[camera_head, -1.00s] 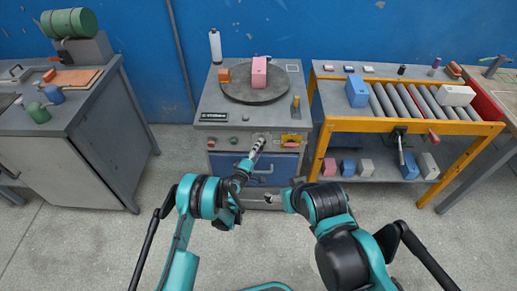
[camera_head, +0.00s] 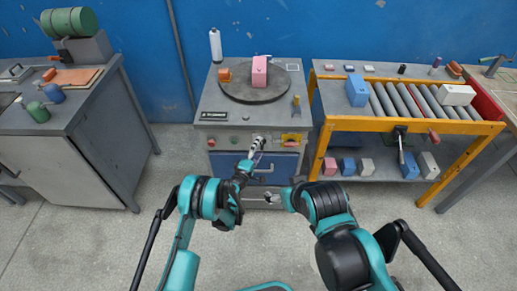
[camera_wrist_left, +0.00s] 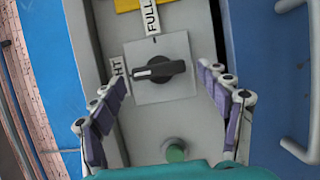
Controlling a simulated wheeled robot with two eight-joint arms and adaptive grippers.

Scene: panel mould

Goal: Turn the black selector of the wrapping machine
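The black selector (camera_wrist_left: 160,70) sits on a square grey plate (camera_wrist_left: 178,90) in the left wrist view. Its bar lies nearly level, with a pale mark at its left end, towards a partly hidden label ending in "HT" (camera_wrist_left: 117,68). A "FULL" label (camera_wrist_left: 151,17) is above the plate. My left gripper (camera_head: 258,141) is at the front of the wrapping machine (camera_head: 215,133) and hides the selector in the head view. Its fingers are open, one on each side of the selector, apart from it. My right gripper (camera_head: 271,197) is low before the machine; its fingers are unclear.
A green button (camera_wrist_left: 175,152) is below the selector. A yellow roller table (camera_head: 345,125) is at the right, a grey bench (camera_head: 85,110) at the left.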

